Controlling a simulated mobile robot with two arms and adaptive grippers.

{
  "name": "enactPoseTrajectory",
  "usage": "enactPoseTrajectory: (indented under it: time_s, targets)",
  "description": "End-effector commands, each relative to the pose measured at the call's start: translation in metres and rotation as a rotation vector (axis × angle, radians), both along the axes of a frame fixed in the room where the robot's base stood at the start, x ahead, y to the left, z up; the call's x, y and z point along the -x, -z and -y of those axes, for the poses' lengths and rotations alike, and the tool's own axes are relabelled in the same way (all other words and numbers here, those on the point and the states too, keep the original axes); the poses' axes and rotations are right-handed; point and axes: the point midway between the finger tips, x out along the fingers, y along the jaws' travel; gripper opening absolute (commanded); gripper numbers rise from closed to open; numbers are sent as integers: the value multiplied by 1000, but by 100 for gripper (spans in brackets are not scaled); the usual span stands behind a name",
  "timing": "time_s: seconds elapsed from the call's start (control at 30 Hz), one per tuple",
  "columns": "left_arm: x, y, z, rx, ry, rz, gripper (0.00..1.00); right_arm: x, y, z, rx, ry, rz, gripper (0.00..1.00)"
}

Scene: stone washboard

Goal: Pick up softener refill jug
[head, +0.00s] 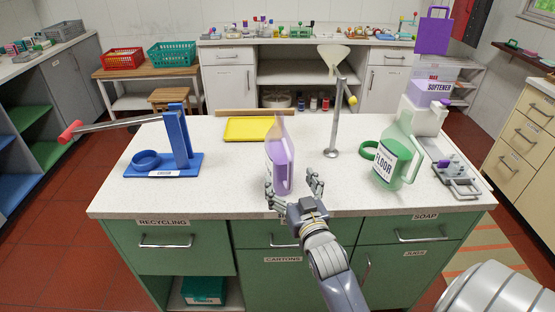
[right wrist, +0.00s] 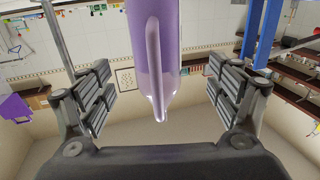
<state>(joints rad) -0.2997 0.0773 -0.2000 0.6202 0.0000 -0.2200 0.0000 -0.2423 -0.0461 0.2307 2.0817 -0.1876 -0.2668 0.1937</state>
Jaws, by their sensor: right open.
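A tall, pale purple jug (head: 279,160), which I take as the softener refill jug, stands on the white speckled counter near its front edge. My right gripper (head: 293,186) is at the jug's lower front, with its fingers spread. In the right wrist view the purple jug (right wrist: 154,60) hangs down the middle, between the open fingers of the right gripper (right wrist: 160,95). A gap shows on each side of it, and neither finger appears to touch it. My left gripper is not in view.
The counter (head: 222,190) also holds a blue stand (head: 180,150), a yellow tray (head: 248,129), a funnel on a metal stand (head: 335,120), and a green-and-clear jug labelled FLOOR (head: 398,155). A purple container labelled SOFTENER (head: 428,92) stands at back right. The counter's front left is clear.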

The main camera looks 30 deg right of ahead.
Motion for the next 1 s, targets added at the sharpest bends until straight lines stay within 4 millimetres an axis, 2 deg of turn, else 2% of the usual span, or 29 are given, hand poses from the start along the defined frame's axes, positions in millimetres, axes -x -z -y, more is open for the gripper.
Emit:
enactPoseTrajectory:
  time_s: [0.1,0.37,0.57,0.7,1.0]
  targets:
    - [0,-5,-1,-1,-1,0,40,-18,-2,6,2,0,-1,83]
    - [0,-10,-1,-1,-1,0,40,-35,-3,11,2,0,-2,83]
    - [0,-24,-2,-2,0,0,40,-61,-10,20,1,0,-1,83]
    - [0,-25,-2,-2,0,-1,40,-75,-7,24,0,0,-2,83]
    - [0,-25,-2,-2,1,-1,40,-80,-6,25,1,0,-3,83]
